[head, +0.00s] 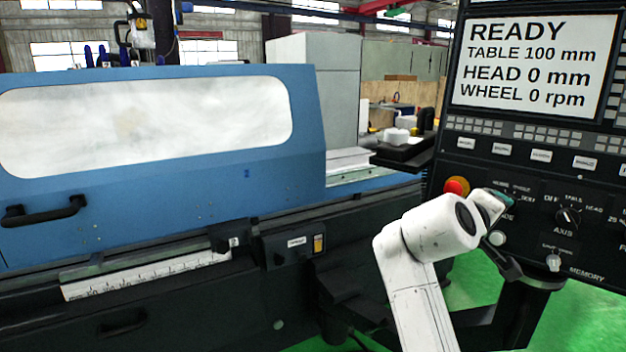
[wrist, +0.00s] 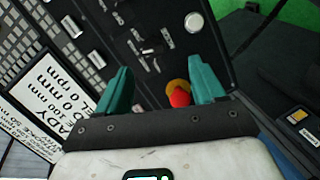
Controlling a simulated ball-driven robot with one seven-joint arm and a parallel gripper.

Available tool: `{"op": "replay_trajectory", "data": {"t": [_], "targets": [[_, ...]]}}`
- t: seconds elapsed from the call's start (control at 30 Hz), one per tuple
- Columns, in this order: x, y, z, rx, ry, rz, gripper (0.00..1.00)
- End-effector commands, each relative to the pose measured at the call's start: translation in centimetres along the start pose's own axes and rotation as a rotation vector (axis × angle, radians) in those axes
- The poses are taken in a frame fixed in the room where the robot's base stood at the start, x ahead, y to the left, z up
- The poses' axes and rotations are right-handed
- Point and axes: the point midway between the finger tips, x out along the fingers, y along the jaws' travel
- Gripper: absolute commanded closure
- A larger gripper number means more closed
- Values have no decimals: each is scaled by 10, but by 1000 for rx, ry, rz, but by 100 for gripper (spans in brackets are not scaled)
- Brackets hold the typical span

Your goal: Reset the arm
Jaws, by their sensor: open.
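My white arm reaches up at the right of the head view, with its end in front of the lower left of the control panel (head: 535,130). My gripper shows in the wrist view (wrist: 160,88) with two teal fingers spread apart and nothing between them but the panel behind. In the head view only a bit of teal shows, partly hidden by the wrist. A red-orange button (head: 457,186) on a yellow base sits just left of the wrist; it also shows in the wrist view (wrist: 179,97) near the right finger. I cannot tell whether the gripper touches the panel.
The panel screen (head: 533,65) reads READY, TABLE 100 mm, HEAD 0 mm, WHEEL 0 rpm. An axis knob (head: 568,217) and another knob (head: 554,260) are right of the wrist. The blue grinder door (head: 200,190) with a black handle (head: 44,211) fills the left. Green floor shows below.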

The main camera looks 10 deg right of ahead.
Motion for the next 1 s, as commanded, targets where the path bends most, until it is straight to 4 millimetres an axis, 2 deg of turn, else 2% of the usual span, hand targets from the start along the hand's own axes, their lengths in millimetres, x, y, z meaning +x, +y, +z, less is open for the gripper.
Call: {"op": "replay_trajectory", "data": {"t": [0.17, 0.2, 0.27, 0.4, 0.6, 0.8, 0.9, 1.0], "targets": [[5, -74, 42, 32, -14, -155, 31], [5, -97, 56, 44, -21, -206, 31], [2, -130, 80, 66, -35, -286, 31], [-12, -201, 138, 115, -80, -466, 31], [-51, -282, 226, 175, -178, -706, 31], [-107, -335, 316, 224, -305, -922, 31], [-137, -350, 354, 242, -371, -1012, 31], [-162, -357, 383, 255, -424, -1080, 31]]}}
